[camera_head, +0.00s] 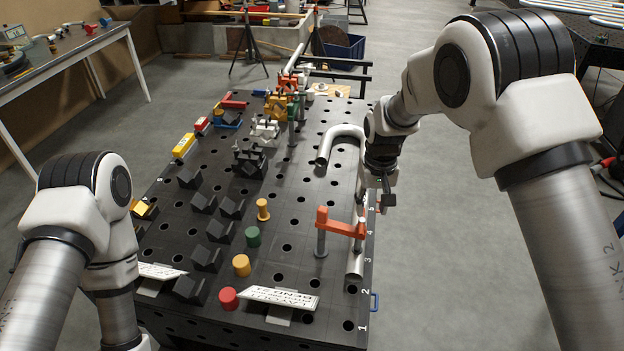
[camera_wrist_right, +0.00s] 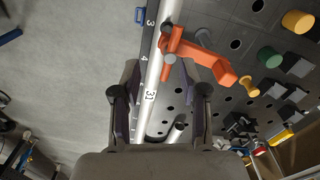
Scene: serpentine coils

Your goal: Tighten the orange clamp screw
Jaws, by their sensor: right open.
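The orange clamp (camera_head: 340,222) stands on a grey post on the black perforated table, its arm reaching right over a silver bent tube (camera_head: 355,264). Its screw (camera_head: 360,232) points down at the tube; whether it touches cannot be told. In the right wrist view the orange clamp (camera_wrist_right: 205,58) is ahead and right of centre, with the screw (camera_wrist_right: 169,62) near the fingertips. My right gripper (camera_head: 384,196) is beyond the clamp at the table's right edge. In its wrist view the right gripper (camera_wrist_right: 162,78) is open and empty, with the tube showing between its fingers. My left gripper is out of view.
Red, yellow and green knobs (camera_head: 252,236), black V-blocks (camera_head: 206,257) and a white label plate (camera_head: 280,297) lie left of and nearer than the clamp. More clamps (camera_head: 264,128) stand farther back. The floor right of the table (camera_head: 450,290) is clear.

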